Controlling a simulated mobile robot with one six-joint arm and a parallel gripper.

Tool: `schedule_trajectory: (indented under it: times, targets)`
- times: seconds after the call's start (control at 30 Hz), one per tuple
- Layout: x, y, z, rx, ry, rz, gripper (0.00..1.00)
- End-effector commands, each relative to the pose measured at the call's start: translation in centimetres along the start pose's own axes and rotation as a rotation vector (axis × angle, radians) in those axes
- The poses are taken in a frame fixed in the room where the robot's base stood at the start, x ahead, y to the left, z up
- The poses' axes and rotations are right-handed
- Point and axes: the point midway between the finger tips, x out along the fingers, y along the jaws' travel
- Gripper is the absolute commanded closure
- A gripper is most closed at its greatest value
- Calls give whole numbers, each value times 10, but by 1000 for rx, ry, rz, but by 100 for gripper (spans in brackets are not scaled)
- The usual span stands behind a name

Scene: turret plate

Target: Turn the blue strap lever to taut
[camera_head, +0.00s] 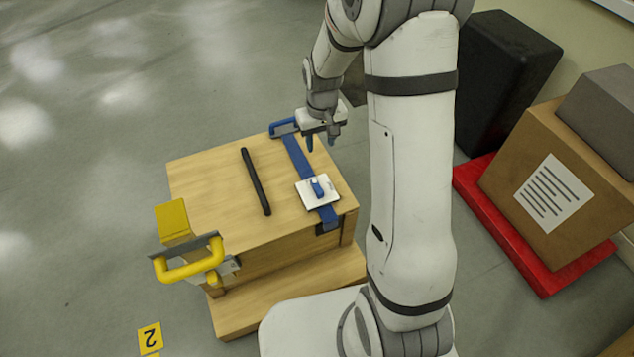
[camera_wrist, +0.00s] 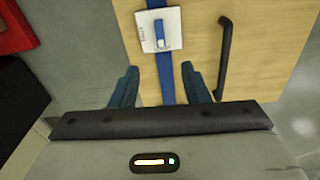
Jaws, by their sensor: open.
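The blue strap lever (camera_head: 318,187) sits on a white square plate (camera_head: 329,201) near the right edge of the wooden crate top. The lever (camera_wrist: 159,37) and its plate (camera_wrist: 148,40) also show at the top of the wrist view. A blue strap (camera_head: 297,157) runs across the crate under the plate. My gripper (camera_head: 320,142) is open and empty above the far part of the strap, apart from the lever. In the wrist view its blue fingers (camera_wrist: 160,78) stand on either side of the strap. Small marks on the plate are too blurred to read.
A cardboard box (camera_head: 520,170) stands on a red pallet (camera_head: 505,235) at right.

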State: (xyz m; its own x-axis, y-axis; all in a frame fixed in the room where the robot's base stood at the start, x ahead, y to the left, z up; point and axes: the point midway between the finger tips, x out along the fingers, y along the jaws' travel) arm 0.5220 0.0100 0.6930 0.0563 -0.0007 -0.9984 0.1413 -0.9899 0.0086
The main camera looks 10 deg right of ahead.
Motion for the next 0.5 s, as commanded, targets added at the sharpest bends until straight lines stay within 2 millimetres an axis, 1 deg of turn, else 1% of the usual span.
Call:
schedule_trajectory:
  times: [0.03,0.07,0.1,0.2,0.3,0.33,0.5]
  targets:
    - [40,1,-6,-7,-17,-2,58]
    - [55,1,-10,-12,-21,-3,58]
    - [74,2,-14,-19,-28,-4,58]
    - [115,2,-22,-31,-40,-7,58]
    - [144,3,-27,-41,-49,-9,58]
    - [150,3,-28,-43,-51,-9,58]
    - [171,2,-31,-50,-56,-10,58]
